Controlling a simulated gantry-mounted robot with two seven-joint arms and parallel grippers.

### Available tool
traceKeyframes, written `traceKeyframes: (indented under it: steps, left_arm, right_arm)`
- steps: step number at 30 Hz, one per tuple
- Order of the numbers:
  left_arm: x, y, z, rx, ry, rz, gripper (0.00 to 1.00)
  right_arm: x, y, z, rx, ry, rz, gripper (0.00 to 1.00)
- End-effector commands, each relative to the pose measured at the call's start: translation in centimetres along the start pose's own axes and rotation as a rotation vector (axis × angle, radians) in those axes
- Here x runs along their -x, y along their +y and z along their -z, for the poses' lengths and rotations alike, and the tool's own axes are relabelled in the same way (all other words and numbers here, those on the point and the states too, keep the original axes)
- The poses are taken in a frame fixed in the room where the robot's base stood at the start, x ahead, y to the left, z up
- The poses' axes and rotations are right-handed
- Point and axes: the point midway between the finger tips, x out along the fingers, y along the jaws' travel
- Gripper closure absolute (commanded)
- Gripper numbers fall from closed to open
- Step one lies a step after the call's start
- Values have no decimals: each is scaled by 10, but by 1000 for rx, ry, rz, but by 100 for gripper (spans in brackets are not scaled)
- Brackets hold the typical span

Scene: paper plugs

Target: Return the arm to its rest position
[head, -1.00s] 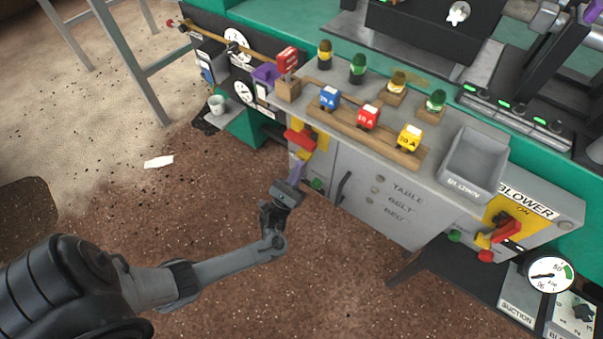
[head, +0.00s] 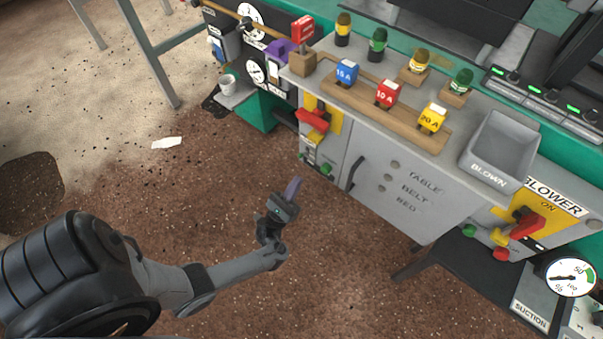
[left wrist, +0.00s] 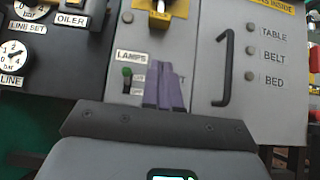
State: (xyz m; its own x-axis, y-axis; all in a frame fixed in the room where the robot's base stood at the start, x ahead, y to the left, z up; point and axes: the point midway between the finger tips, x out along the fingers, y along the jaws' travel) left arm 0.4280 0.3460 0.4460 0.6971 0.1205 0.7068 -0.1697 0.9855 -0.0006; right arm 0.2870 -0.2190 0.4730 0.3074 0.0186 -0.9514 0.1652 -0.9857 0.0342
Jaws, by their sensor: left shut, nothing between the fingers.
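My left gripper (head: 292,188) is low in front of the grey cabinet, over the brown speckled floor, with its purple fingers shut and nothing between them. In the left wrist view its purple fingers (left wrist: 164,88) lie together in front of the cabinet face, by the LAMPS label and a green knob (left wrist: 127,72). In the head view there is floor between the gripper and the cabinet (head: 370,200). My right gripper is not in view.
On the cabinet top stand blue (head: 346,72), red (head: 389,94) and yellow (head: 432,117) plugs on a wooden rail, and a grey BLOWN bin (head: 497,165). Red switch handles (head: 313,119) stick out in front. White paper (head: 167,142) lies on the open floor at left.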

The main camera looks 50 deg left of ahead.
Motion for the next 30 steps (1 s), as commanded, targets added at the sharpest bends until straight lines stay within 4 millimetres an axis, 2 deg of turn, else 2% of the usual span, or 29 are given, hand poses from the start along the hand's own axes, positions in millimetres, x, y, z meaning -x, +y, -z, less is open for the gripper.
traceKeyframes:
  steps: [3,8,11,14,17,21,23,26,30]
  left_arm:
    - [10,0,1,0,2,-1,100]
    - [13,0,-6,-1,9,2,100]
    - [11,2,-19,-4,28,5,100]
    - [11,6,-40,-10,61,13,100]
    - [3,10,-73,-11,78,20,100]
    - [-32,12,-130,45,58,11,100]
    - [-51,18,-151,93,63,-26,100]
    - [-87,29,-181,241,94,-125,100]
    - [-142,42,-211,576,181,-319,100]
  right_arm:
    - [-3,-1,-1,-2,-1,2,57]
    - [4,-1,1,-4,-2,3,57]
    - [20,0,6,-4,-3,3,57]
    - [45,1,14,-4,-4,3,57]
    - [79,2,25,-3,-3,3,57]
    - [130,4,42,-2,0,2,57]
    - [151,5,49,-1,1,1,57]
    - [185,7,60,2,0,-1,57]
    - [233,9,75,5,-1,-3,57]
